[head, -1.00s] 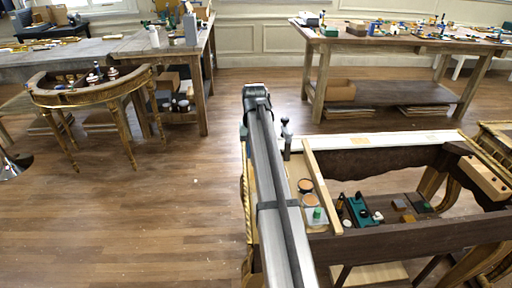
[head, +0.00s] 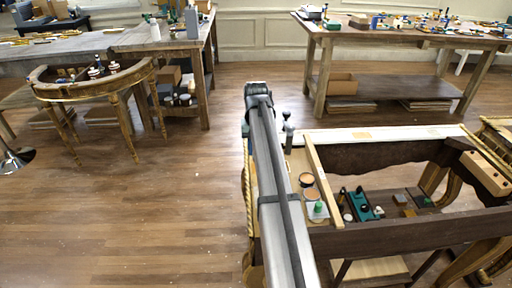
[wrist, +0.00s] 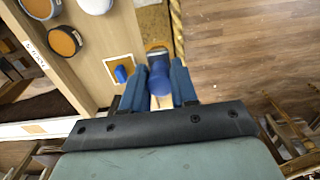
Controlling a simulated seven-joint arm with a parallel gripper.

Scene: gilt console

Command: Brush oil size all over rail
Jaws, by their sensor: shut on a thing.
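My gripper (wrist: 160,74) has blue fingers and is shut on a blue-handled tool (wrist: 159,80), which looks like a brush. Its brownish far end lies over or near a tan, gold-toned surface; I cannot tell whether they touch. A twisted gilt rail (wrist: 177,28) runs just to the right of the tool's end in the wrist view. In the head view the gilt rail (head: 248,190) shows along the left side of the console frame, partly behind my arm.
Round pots (head: 306,181) and a green-capped bottle (head: 318,209) stand on the board right of my arm. A small blue item (wrist: 121,74) lies on a pale square beside my fingers. Teal tools (head: 362,206) lie lower inside the frame. Open floor (head: 150,215) lies left.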

